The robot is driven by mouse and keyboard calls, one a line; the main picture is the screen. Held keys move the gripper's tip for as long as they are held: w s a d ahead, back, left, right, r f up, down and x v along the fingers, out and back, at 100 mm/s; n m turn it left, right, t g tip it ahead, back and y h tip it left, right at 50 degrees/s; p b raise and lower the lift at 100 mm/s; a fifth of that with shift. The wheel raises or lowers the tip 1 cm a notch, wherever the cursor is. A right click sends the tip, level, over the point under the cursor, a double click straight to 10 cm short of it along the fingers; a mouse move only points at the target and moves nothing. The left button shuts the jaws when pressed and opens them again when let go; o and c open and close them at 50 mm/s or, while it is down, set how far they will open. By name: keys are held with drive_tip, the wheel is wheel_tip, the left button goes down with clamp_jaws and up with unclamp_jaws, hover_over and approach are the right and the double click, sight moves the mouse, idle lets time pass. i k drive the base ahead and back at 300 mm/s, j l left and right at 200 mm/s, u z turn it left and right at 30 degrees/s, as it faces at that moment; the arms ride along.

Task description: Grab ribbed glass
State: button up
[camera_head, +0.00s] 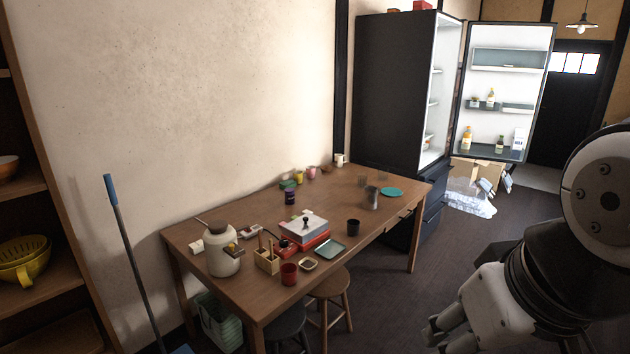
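Small, clear glass-like vessels stand towards the far right end of the wooden table (335,205). One faint glass (362,181) stands left of a teal plate, and another faint glass (383,177) stands behind that plate. They are too small for me to make out ribs, so I cannot tell which is the ribbed glass. My gripper (436,332) is at the lower right, in front of the table and well apart from it. Nothing shows held in it, and its opening is not clear.
An open fridge (400,90) is behind. Dark floor at right is mostly clear.

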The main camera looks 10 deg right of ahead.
sight(362, 180)
drive_tip(key=i+l+z, duration=0.3)
drive_tip(key=i+z, duration=0.7)
drive_tip(key=i, duration=0.15)
drive_tip(key=i+j+z, duration=0.15)
drive_tip(key=i+z, duration=0.35)
drive_tip(key=i+l, duration=0.15)
drive_tip(key=i, duration=1.75)
drive_tip(key=i+j+u, duration=0.1)
drive_tip(key=i+u, duration=0.55)
drive_tip(key=u, duration=0.2)
drive_tip(key=i+l+u, duration=0.15)
drive_tip(key=i+u, duration=0.5)
drive_tip(key=u, duration=0.15)
drive_tip(key=i+u, duration=0.15)
drive_tip(key=u, duration=0.2)
drive_tip(key=i+l+u, duration=0.15)
drive_tip(key=u, duration=0.2)
